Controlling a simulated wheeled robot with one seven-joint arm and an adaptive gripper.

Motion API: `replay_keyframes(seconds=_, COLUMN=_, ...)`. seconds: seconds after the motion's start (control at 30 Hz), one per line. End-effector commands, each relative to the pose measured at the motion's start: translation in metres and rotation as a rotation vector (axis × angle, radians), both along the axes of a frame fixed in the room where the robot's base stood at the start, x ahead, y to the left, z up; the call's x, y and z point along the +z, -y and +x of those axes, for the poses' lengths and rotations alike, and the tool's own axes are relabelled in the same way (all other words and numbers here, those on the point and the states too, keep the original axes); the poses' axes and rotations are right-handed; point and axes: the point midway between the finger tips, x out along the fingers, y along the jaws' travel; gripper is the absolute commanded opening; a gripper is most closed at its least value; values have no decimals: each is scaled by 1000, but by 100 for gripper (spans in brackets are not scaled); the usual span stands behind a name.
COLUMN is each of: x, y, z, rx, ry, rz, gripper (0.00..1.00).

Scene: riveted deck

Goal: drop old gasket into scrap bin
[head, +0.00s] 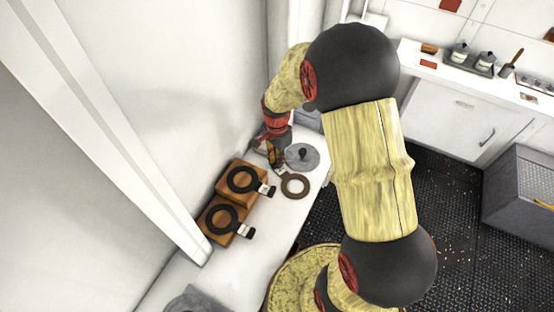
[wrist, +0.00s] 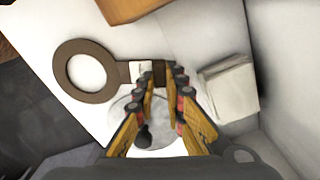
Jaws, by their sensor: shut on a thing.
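The old gasket is a flat brown ring (wrist: 65,80) with a pale tag and a brown tab end. In the wrist view my gripper (wrist: 160,76) is shut on that tab, and the ring sticks out to the left. In the head view the brown ring (head: 295,186) shows over the white counter, beside my gripper (head: 274,163). I cannot tell whether it touches the counter. A grey open-topped box (head: 520,195) stands on the floor at the right; I cannot tell whether it is the scrap bin.
Two wooden blocks (head: 226,229) carry black rings with pale tags. A grey round disc with a dark knob (head: 302,156) lies beside the brown ring. A pale block (wrist: 230,88) is right of my fingers. A far counter (head: 425,68) holds jars. Dark floor (head: 447,175) is open between.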

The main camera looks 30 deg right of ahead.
Motion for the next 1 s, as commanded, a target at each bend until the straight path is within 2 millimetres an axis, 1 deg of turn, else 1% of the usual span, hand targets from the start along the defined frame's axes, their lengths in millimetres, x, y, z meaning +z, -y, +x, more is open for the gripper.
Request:
replay_keyframes(seconds=0.17, x=1, y=0, z=1, rx=0, ry=2, rz=-1, gripper=0)
replay_keyframes(seconds=0.3, x=-2, y=0, z=0, rx=0, ry=2, rz=-1, gripper=0)
replay_keyframes(seconds=0.33, x=-2, y=0, z=0, rx=0, ry=2, rz=-1, gripper=12)
replay_keyframes(seconds=0.63, x=-1, y=0, z=0, rx=0, ry=2, rz=-1, gripper=29)
replay_keyframes(seconds=0.9, x=-1, y=0, z=0, rx=0, ry=2, rz=-1, gripper=30)
replay_keyframes(seconds=1.0, x=3, y=0, z=1, rx=0, ry=2, rz=-1, gripper=30)
